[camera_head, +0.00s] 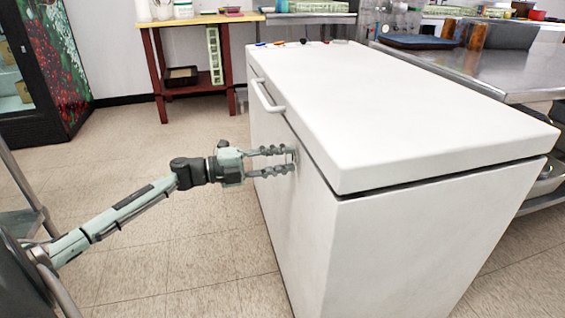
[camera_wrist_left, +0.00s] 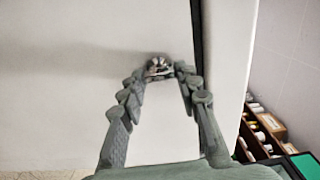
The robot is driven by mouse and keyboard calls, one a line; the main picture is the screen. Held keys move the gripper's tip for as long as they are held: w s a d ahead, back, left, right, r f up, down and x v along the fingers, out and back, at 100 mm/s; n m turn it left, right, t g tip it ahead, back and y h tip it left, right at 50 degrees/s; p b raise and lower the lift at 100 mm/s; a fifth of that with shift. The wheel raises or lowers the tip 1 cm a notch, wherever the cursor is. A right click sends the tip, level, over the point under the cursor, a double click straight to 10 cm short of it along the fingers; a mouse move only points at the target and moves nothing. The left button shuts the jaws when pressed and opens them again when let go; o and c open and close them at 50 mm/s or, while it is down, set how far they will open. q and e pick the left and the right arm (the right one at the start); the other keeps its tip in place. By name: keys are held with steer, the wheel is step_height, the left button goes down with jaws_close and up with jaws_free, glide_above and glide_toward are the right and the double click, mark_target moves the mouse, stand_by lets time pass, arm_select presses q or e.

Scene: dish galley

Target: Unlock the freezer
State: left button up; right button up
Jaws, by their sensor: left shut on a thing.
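The white chest freezer (camera_head: 420,110) stands in the middle of the head view with its lid down. A handle (camera_head: 266,97) sits on the lid's front edge. My left gripper (camera_head: 292,160) reaches the freezer's front face just below the lid, right of the handle in the picture. In the left wrist view its fingertips (camera_wrist_left: 160,70) close around a small metallic lock piece (camera_wrist_left: 158,62) on the white face. The fingers hide part of this piece, and how far it is turned cannot be told. My right gripper is not in view.
A red and wooden table (camera_head: 190,60) stands behind at the left. A steel counter (camera_head: 480,70) with trays is beside the freezer at the right. A dark display cooler (camera_head: 40,70) is at far left. Tiled floor in front is clear.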

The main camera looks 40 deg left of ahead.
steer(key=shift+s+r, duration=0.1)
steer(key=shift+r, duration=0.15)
arm_select(q)
steer(key=shift+m, duration=0.3)
steer(key=o, duration=1.2)
steer(key=shift+c, duration=0.2)
steer(key=shift+s, duration=0.1)
steer(key=v, duration=1.2)
